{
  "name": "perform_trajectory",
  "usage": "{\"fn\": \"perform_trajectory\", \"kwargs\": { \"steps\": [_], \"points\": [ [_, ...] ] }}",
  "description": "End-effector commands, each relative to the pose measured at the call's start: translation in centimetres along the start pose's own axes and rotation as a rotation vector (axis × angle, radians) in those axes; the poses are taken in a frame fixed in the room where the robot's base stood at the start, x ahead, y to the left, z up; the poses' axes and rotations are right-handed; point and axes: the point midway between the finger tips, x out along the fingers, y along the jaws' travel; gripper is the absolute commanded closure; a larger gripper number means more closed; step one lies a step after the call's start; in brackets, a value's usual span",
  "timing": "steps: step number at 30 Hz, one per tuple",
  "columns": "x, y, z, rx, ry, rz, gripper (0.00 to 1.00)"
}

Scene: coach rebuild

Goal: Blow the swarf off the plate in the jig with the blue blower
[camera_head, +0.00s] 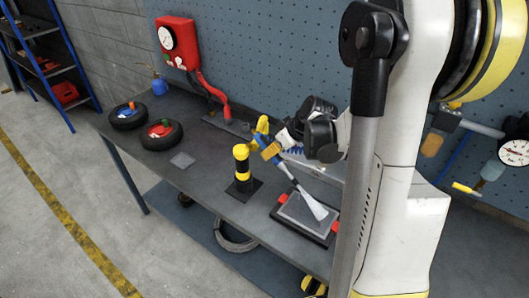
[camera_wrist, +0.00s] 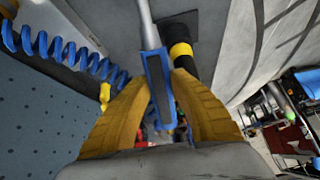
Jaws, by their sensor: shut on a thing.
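My gripper (camera_head: 264,143) is shut on the blue blower (camera_head: 271,152), above the bench. In the wrist view its yellow fingers stand on both sides of the blower's blue body (camera_wrist: 158,78), with the grey nozzle pointing away. In the head view the nozzle slants down right toward the jig (camera_head: 324,240), a black frame with red blocks. A grey plate (camera_head: 297,212) lies in the jig. A pale cone (camera_head: 316,208) spreads from the nozzle tip over the plate and hides part of it. I cannot make out any swarf on the plate.
A black-and-yellow post (camera_head: 241,166) stands just left of the blower. A blue coiled hose (camera_wrist: 60,48) hangs beside my gripper. The bench's left front is mostly clear.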

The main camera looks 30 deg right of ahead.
Motion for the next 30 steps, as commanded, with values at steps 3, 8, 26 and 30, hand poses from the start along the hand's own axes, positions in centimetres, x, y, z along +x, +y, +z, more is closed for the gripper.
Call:
{"fn": "perform_trajectory", "kwargs": {
  "steps": [3,8,26,30],
  "points": [
    [0.0,0.1,0.1,0.002,0.0,0.002,1.0],
    [0.0,-0.1,0.5,0.002,0.0,0.001,1.0],
    [0.0,-1.1,2.8,0.001,0.0,0.0,1.0],
    [0.0,-1.3,3.4,0.001,0.0,0.001,1.0]
  ]
}}
